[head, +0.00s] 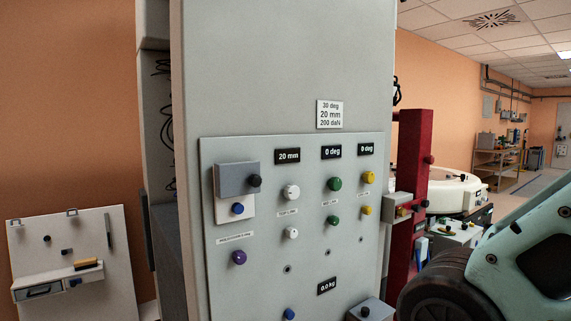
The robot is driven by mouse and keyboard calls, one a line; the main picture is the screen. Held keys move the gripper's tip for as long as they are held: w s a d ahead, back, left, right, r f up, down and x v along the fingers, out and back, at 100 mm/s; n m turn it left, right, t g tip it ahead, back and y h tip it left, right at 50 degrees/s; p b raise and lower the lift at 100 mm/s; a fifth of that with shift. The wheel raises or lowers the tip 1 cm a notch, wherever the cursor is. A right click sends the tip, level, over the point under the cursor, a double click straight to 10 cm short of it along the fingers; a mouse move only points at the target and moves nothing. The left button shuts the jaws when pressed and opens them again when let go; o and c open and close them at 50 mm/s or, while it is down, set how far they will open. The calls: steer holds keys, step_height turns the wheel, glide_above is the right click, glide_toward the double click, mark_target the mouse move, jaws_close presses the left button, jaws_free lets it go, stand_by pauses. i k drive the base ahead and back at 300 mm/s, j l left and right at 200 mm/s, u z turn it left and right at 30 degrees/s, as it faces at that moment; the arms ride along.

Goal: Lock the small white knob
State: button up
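The small white knob (291,233) sits on the light grey control panel (225,290), below a larger white knob (291,192). A dark mark shows on the small knob's face, but it is too small to tell how it is turned. A label strip lies between the two white knobs. Part of my arm shows at the lower right, apart from the panel. My gripper is not in view.
Green knobs (334,184) and yellow knobs (368,178) stand right of the white ones. A purple knob (239,257) and a grey box (235,179) with a black knob are to the left. A red post (411,160) stands right of the cabinet.

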mark_target(291, 233)
steer(key=i+j+z, duration=0.1)
steer(key=j, duration=0.35)
steer(key=i+j, duration=0.1)
steer(key=j, duration=0.4)
steer(key=i+j+z, duration=0.15)
steer(key=j, duration=0.3)
